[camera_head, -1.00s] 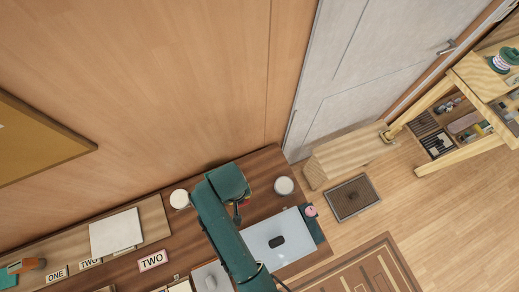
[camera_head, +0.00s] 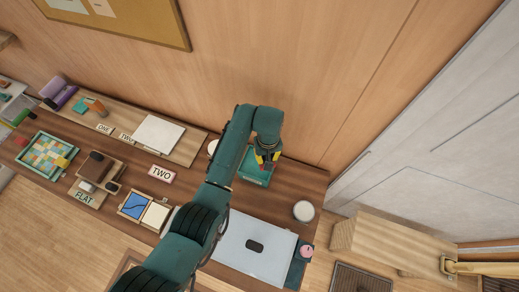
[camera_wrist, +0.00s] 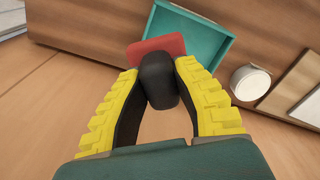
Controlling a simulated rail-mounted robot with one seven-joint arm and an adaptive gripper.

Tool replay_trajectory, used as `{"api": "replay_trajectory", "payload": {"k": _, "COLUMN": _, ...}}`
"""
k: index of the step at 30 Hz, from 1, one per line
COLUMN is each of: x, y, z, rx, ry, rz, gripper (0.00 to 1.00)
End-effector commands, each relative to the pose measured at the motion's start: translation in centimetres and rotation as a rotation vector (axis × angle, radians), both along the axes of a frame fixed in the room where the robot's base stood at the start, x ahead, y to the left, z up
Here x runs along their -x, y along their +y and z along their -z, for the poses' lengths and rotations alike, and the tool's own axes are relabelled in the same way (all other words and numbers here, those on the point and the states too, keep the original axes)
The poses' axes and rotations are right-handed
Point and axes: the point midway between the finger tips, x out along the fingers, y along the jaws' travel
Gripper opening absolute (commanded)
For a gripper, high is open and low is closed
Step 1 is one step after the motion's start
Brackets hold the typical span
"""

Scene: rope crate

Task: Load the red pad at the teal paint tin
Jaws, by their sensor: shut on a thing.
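My gripper (camera_wrist: 157,72) has yellow ribbed fingers. In the wrist view it is shut on the black handle (camera_wrist: 158,85) of the red pad (camera_wrist: 152,47), which shows beyond the fingertips. The teal paint tin (camera_wrist: 222,38) is an open, shallow rectangular tray. The pad overlaps its left side in the wrist view; I cannot tell whether they touch. In the head view my gripper (camera_head: 266,157) is over the back part of the teal tin (camera_head: 258,180), and the pad is mostly hidden.
A white round pot (camera_head: 304,211) stands right of the tin, and another (camera_head: 213,147) is partly behind my arm. A pale grey board (camera_head: 245,245) lies in front. A "TWO" sign (camera_head: 161,174) stands left. The wooden wall is close behind.

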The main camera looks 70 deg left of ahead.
Motion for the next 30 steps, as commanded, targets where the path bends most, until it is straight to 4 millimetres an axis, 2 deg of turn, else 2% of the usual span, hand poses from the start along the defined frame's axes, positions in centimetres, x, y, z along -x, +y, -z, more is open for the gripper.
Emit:
{"api": "replay_trajectory", "payload": {"k": 1, "x": 0.9, "y": 1.5, "z": 0.3, "rx": -0.001, "ry": -0.001, "rz": -0.064, "gripper": 0.0}}
{"api": "replay_trajectory", "payload": {"k": 3, "x": 1.7, "y": 2.7, "z": 0.4, "rx": 0.0, "ry": -0.001, "rz": -0.123, "gripper": 0.0}}
{"api": "replay_trajectory", "payload": {"k": 6, "x": 2.2, "y": 3.4, "z": 0.4, "rx": 0.0, "ry": -0.001, "rz": -0.161, "gripper": 0.0}}
{"api": "replay_trajectory", "payload": {"k": 11, "x": 2.2, "y": 3.4, "z": 1.3, "rx": 0.0, "ry": 0.0, "rz": -0.162, "gripper": 0.0}}
{"api": "replay_trajectory", "payload": {"k": 22, "x": 2.2, "y": 3.3, "z": 5.7, "rx": -0.001, "ry": -0.001, "rz": -0.159, "gripper": 0.0}}
{"api": "replay_trajectory", "payload": {"k": 30, "x": 2.2, "y": 3.3, "z": 6.2, "rx": 0.0, "ry": -0.001, "rz": -0.159, "gripper": 0.0}}
